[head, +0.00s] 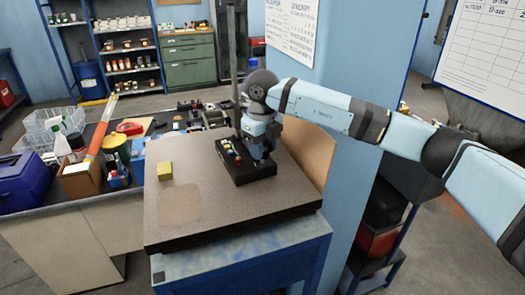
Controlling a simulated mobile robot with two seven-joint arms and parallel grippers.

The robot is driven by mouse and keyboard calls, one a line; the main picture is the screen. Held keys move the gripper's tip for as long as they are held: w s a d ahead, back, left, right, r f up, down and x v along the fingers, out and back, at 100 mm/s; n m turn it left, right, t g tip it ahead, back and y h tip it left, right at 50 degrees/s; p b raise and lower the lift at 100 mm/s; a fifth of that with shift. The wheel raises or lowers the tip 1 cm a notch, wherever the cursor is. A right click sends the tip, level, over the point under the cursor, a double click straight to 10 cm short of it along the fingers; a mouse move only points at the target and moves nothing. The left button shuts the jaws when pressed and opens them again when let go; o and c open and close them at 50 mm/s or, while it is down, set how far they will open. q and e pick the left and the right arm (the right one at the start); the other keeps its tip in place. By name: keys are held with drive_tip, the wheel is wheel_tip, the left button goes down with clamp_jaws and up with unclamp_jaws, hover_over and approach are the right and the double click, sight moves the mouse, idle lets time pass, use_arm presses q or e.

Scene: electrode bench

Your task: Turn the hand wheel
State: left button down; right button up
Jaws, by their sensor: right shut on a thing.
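A black stand (248,174) with a tall upright column (233,60) is on the grey stone-like plate of the bench. Small coloured parts (233,154) show on its base. My right arm reaches in from the right, and my right gripper (262,152) points down close beside the column, above the stand's base. It is shut on what seems to be the hand wheel. The wheel itself is mostly hidden behind the gripper and wrist, so its angle cannot be told. My left gripper is not in view.
A yellow block (165,171) sits on the plate (220,215), whose front is clear. A blue post (345,170) stands close behind my right arm.

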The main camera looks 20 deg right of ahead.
drive_tip(key=m, duration=0.3)
drive_tip(key=shift+m+b, duration=0.3)
drive_tip(key=shift+b, duration=0.1)
drive_tip(key=m, duration=0.3)
drive_tip(key=shift+m+b, duration=0.3)
drive_tip(key=shift+b, duration=0.05)
drive_tip(key=m, duration=0.3)
drive_tip(key=shift+m, duration=0.4)
drive_tip(key=m, duration=0.3)
drive_tip(key=shift+r+m, duration=0.1)
drive_tip(key=shift+m, duration=0.2)
drive_tip(key=m, duration=0.3)
drive_tip(key=shift+m, duration=0.3)
drive_tip(key=m, duration=0.3)
drive_tip(key=shift+m, duration=0.3)
drive_tip(key=m, duration=0.6)
drive_tip(key=shift+p, duration=0.3)
drive_tip(key=shift+m, duration=0.4)
